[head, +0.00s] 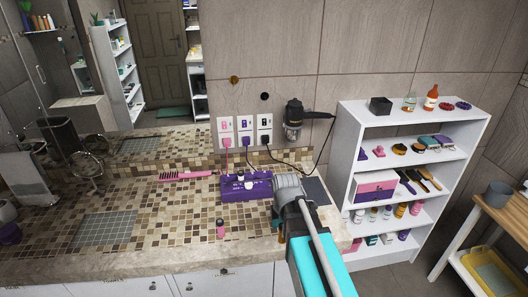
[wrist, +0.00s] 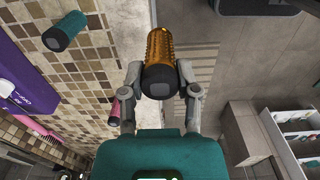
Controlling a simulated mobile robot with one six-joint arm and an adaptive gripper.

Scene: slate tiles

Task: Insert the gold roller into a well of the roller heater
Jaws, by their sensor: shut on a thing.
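My gripper (wrist: 160,76) is shut around the gold roller (wrist: 164,47), one finger on each side. The roller has a ribbed gold body and a dark end cap facing the camera. In the head view my gripper (head: 288,190) is over the counter, just right of the roller heater, and the arm hides most of the held roller. The purple roller heater (head: 240,195) sits on the tiled counter with several knobs or roller ends on top. Its purple side shows at the left of the wrist view (wrist: 12,58). The wells cannot be made out clearly.
A pink roller with a dark cap (head: 220,229) stands near the counter's front edge. A teal roller (wrist: 66,29) shows in the wrist view. A pink brush (head: 185,175) lies left of the heater. Cords run to wall outlets (head: 245,130). A white shelf (head: 345,165) stands right.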

